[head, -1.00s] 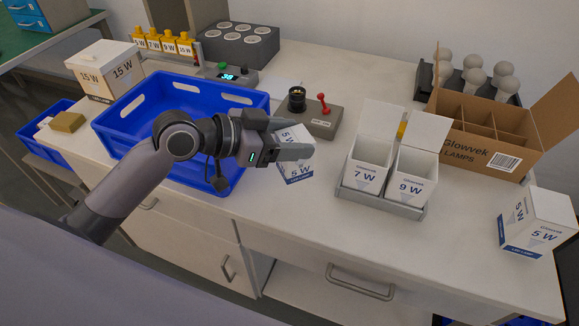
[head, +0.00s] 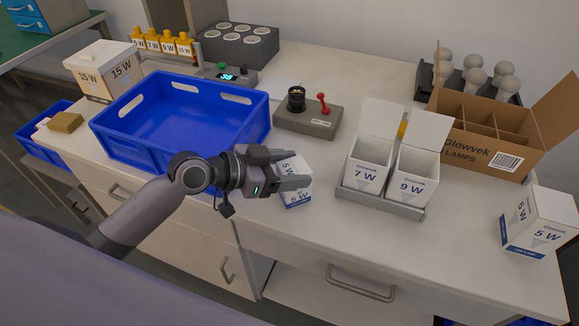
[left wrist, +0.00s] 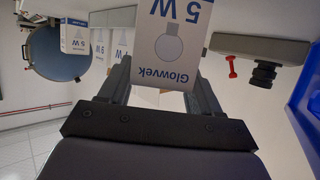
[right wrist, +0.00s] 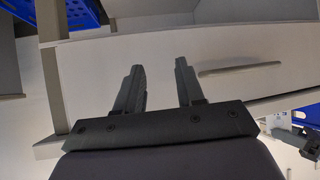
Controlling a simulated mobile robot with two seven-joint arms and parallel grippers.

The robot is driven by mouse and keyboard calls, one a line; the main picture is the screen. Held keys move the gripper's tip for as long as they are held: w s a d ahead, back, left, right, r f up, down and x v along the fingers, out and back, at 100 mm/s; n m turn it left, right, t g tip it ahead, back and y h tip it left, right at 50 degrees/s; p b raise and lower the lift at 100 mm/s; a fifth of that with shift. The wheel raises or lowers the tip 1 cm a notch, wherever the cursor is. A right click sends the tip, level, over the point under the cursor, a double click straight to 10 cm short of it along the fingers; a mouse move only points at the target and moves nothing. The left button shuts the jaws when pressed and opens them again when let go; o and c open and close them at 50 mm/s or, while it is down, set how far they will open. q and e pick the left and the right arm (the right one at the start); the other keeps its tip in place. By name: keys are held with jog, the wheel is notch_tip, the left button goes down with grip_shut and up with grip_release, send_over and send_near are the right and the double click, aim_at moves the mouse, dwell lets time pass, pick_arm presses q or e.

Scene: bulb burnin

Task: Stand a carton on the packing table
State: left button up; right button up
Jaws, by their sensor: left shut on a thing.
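My left gripper (head: 292,184) is shut on a white 5 W carton (head: 296,195) near the front of the white packing table (head: 335,225). In the left wrist view the carton (left wrist: 168,45) sits between the fingers, with its Glowvek print and bulb drawing showing. I cannot tell whether its base touches the table. Another 5 W carton (head: 538,222) stands at the table's right end. My right gripper (right wrist: 160,88) shows only in the right wrist view; its fingers are apart with nothing between them, in front of a drawer front.
A grey tray (head: 380,203) holds open 7 W (head: 366,175) and 9 W (head: 411,186) cartons. A blue crate (head: 180,158) stands left, a grey tester (head: 308,118) behind. A brown Glowvek box (head: 480,150) stands back right. Bare table lies between tray and right-hand carton.

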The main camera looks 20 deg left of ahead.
pick_arm(q)
jog(key=o, duration=1.1)
jog(key=shift+b+v, duration=0.55)
jog(key=shift+v, duration=5.5)
jog(key=shift+d+r, duration=0.1)
jog(key=shift+r, duration=0.05)
